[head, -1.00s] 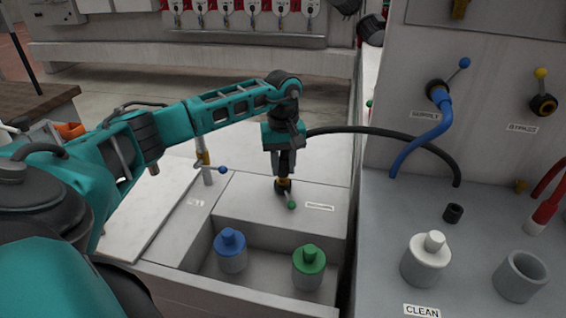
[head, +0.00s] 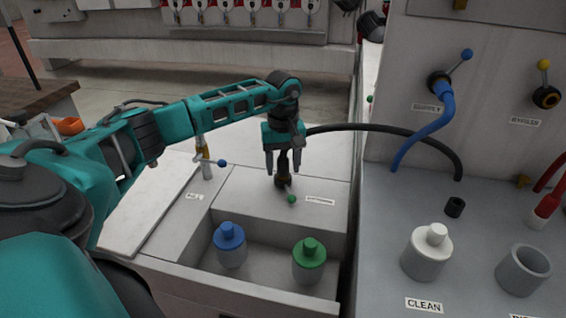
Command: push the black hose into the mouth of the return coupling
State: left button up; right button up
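The black hose (head: 400,131) arcs from the grey deck on the right to my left gripper (head: 283,170). The hose's lower end hangs down between the fingers and meets the return coupling (head: 283,183), a dark and brass fitting with a green-tipped lever on the white block. The hose end appears to be at or in the coupling's mouth; how deep it sits I cannot tell. My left gripper points down over the coupling. Its fingers are spread, one on each side of the hose, with gaps visible. My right gripper is not in view.
Blue-capped (head: 230,245) and green-capped (head: 309,262) bottles stand in the open tray in front. A blue-tipped valve lever (head: 222,163) stands left of the gripper. A blue hose (head: 425,135), a white bottle (head: 427,253) and a grey cup (head: 523,270) are at right.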

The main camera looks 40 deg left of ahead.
pick_arm(q)
notch_tip(320, 180, up, 13)
jog(key=shift+f+p, duration=0.1)
jog(key=shift+p, duration=0.25)
dwell(0.3)
dwell(0.6)
